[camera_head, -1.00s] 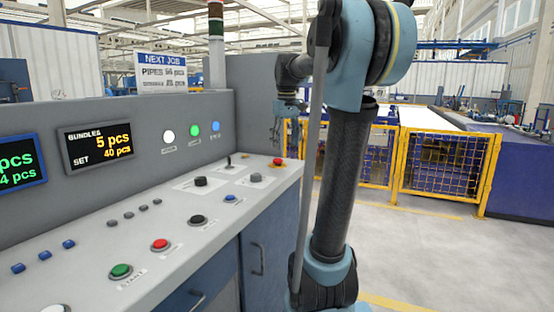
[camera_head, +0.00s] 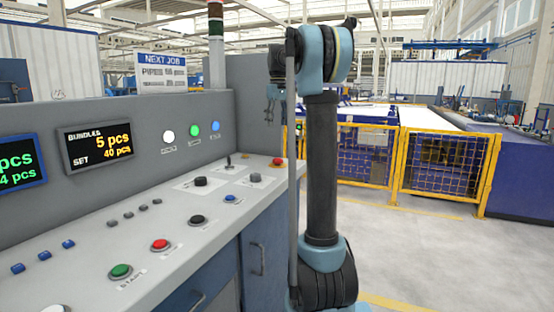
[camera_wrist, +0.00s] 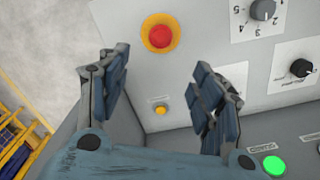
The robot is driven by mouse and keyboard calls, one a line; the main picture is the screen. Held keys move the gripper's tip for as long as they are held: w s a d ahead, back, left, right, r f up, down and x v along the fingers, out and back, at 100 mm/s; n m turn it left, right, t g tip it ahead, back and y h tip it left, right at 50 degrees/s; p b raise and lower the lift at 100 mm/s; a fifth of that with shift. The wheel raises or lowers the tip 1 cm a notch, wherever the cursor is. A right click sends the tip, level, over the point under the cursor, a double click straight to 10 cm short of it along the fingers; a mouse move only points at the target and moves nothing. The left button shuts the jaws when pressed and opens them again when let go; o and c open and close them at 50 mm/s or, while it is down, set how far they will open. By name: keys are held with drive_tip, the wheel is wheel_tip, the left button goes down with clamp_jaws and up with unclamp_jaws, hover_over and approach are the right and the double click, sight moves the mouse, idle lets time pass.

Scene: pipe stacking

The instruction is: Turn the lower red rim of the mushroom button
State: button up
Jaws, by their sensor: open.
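The mushroom button has a red cap (camera_wrist: 161,36) on a yellow-orange base, and it sits near the corner of the console top in the wrist view. In the head view the red mushroom button (camera_head: 277,161) is at the far right end of the console. My gripper (camera_wrist: 163,92) is open and empty, its two fingers spread apart with the button beyond and between them. In the head view my gripper (camera_head: 270,112) hangs above the console's far end, clear of the button. The lower rim is too small to make out separately from the cap.
A small yellow button (camera_wrist: 161,109) lies between my fingers in the wrist view. Rotary knobs (camera_wrist: 263,9) sit to the right, and a lit green button (camera_wrist: 273,165) is at the lower right. A yellow fence (camera_head: 447,165) stands beyond open floor.

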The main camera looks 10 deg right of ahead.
sight(278, 161)
wheel_tip(278, 161, down, 16)
drive_tip(key=shift+r, duration=0.15)
idle(0.3)
drive_tip(key=c, duration=1.1)
